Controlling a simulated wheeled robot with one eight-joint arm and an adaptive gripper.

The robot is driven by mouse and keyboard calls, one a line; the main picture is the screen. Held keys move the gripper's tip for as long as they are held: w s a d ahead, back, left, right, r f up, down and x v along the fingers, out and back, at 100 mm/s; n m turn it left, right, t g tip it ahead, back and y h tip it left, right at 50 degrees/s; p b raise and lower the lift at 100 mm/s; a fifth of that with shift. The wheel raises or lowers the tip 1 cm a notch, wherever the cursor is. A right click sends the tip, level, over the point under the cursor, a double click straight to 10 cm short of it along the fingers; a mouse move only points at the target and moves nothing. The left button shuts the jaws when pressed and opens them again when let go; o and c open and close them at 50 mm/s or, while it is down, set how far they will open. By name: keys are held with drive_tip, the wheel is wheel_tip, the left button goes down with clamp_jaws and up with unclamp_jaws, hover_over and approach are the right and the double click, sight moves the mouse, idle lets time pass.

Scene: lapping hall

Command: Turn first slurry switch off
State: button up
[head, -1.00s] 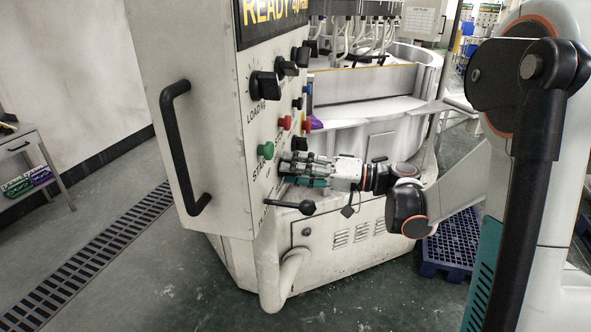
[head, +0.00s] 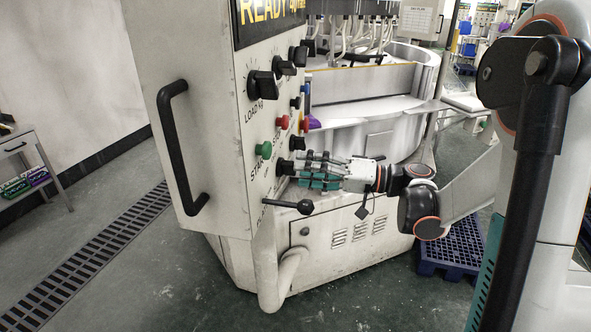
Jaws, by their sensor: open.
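The grey-white control panel (head: 252,190) of the machine carries several black knobs and coloured buttons. Low on the panel, right of the green button, are a black knob (head: 284,168) and another black knob (head: 297,143) above it. Their labels are too small or hidden to read, so I cannot tell which is the first slurry switch, nor its setting. My gripper (head: 303,170) is open and empty, pointing left at the panel. Its fingertips are just right of the lower knob, seemingly a little apart from it.
A lever with a black ball end (head: 305,207) juts out just below my gripper. A green button (head: 264,150) and a red button (head: 282,122) sit nearby. A black handle (head: 180,148) is on the panel's left side. A blue pallet (head: 452,245) lies on the floor at right.

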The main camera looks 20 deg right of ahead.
drive_tip(key=v, duration=0.8)
drive_tip(key=shift+s+d, duration=0.15)
drive_tip(key=shift+d, duration=0.05)
